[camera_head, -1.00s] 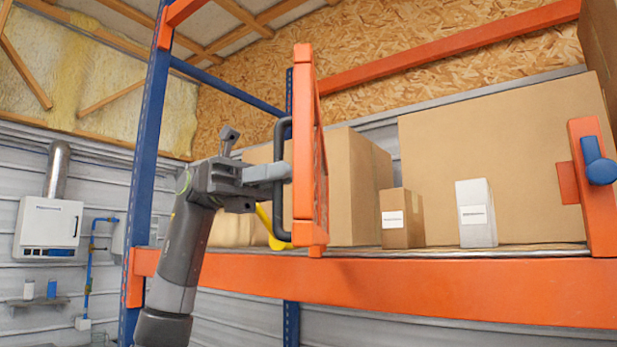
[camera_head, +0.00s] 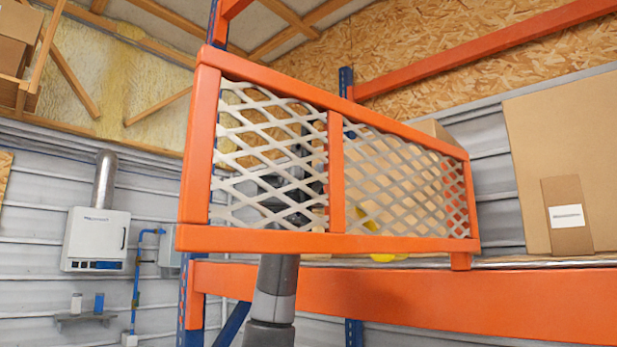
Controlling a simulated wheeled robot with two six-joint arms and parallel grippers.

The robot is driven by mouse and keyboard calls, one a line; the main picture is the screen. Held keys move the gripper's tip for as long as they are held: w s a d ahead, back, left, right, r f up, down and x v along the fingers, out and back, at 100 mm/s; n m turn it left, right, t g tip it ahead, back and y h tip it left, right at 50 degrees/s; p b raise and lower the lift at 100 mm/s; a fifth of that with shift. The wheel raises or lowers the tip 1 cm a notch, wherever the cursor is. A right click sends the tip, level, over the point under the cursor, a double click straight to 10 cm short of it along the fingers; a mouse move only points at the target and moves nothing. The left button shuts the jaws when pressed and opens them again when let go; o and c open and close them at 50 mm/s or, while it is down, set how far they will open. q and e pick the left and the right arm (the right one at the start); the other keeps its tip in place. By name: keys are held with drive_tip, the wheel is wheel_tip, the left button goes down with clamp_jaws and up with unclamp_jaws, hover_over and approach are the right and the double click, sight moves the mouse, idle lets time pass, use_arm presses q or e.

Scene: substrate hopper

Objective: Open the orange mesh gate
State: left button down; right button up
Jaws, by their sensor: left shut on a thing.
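The orange mesh gate (camera_head: 337,190) fills the middle of the view, with its pale diamond mesh facing me. It stands swung out from the shelf front, its larger near end at the left and its smaller far end at the right by the shelf beam. My left gripper (camera_head: 308,186) is behind the mesh and partly hidden by it. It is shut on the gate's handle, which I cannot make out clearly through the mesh. My left forearm shows below the gate. My right gripper is not in view.
The orange shelf beam (camera_head: 400,300) runs right below the gate. A small labelled carton (camera_head: 567,215) stands on the shelf before a large cardboard box (camera_head: 530,130). A white wall unit (camera_head: 95,239) hangs far left.

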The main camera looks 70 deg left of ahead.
use_arm(q)
drive_tip(key=shift+a, duration=0.3)
drive_tip(key=c, duration=1.5)
unclamp_jaws()
drive_tip(key=shift+c, duration=0.2)
